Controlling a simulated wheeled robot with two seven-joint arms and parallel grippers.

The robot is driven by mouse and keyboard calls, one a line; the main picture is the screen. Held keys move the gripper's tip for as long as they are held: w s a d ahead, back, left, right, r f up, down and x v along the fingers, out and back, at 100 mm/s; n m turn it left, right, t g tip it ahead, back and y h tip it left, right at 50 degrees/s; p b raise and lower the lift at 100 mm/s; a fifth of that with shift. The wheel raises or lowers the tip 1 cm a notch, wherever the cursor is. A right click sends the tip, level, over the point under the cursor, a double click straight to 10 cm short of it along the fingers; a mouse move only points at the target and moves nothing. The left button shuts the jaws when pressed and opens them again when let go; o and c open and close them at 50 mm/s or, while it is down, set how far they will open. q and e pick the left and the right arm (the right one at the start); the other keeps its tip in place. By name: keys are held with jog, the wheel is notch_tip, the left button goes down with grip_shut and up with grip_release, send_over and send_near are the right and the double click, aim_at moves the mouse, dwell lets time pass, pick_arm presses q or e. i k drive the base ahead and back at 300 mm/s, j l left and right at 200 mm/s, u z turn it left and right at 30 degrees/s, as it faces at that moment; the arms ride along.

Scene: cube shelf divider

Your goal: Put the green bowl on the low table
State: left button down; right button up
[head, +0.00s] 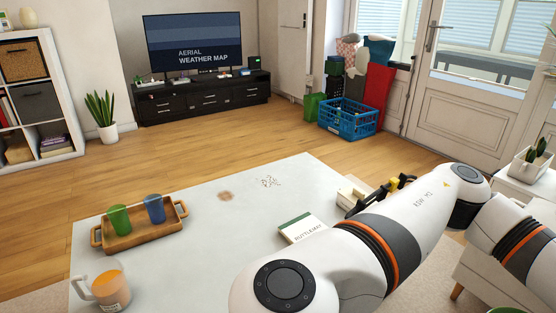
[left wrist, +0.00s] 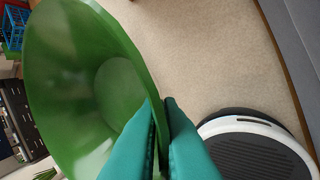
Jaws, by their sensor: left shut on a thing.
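The green bowl (left wrist: 75,85) fills the left half of the left wrist view, strongly tilted, with its hollow showing. My left gripper (left wrist: 165,110) has teal fingers shut on its rim, with beige carpet beyond. In the head view, a sliver of green (head: 506,309) shows at the bottom right edge; it may be the bowl, but too little shows to tell. The low table (head: 225,245) is the pale table in front. One of my white arms crosses its right side and hides part of it. No gripper shows in the head view.
On the table are a wooden tray (head: 143,238) with a green cup (head: 119,219) and blue cup (head: 154,208), a glass mug (head: 108,288), a book (head: 302,228), crumbs (head: 268,182) and a brown stain (head: 226,196). The table's middle has bare room.

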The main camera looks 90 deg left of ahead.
aim_at(236, 235)
jog(key=u, duration=0.5)
jog(key=j+u, duration=0.1)
jog(key=u, duration=0.4)
jog(key=i+u, duration=0.1)
jog(key=u, duration=0.35)
jog(key=j+u, duration=0.1)
jog(key=u, duration=0.4)
jog(key=i+j+u, duration=0.1)
jog(key=i+u, duration=0.2)
jog(key=i, duration=0.2)
